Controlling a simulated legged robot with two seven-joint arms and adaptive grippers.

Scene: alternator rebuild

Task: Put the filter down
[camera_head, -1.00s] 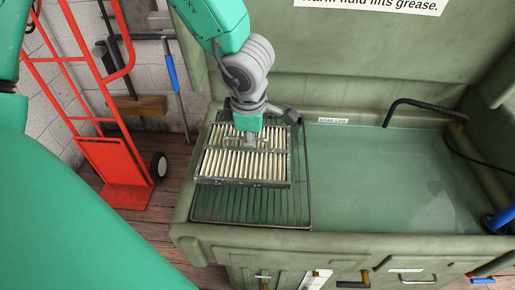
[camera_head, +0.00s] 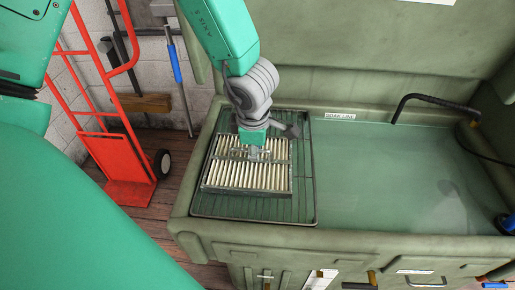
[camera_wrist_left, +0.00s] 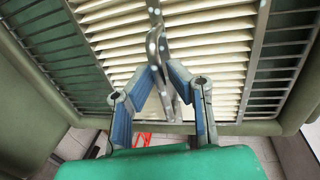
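The filter (camera_head: 246,176), a metal-framed panel with pale slats and a wire handle, lies about level over the wire drain rack (camera_head: 300,205) at the left end of the green wash tank. It looks very close to or on the rack; I cannot tell whether it touches. My left gripper (camera_head: 254,152) is above the filter at its handle. In the left wrist view, the blue-padded fingers (camera_wrist_left: 163,72) converge on the metal handle (camera_wrist_left: 154,45), with the slats of the filter (camera_wrist_left: 215,45) behind. My right gripper is not in view.
The tank basin (camera_head: 400,180) right of the rack holds greenish liquid. A black hose spout (camera_head: 430,100) arches over its back edge. A red hand truck (camera_head: 120,165) stands on the floor left of the tank. Bare rack shows in front and to the right of the filter.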

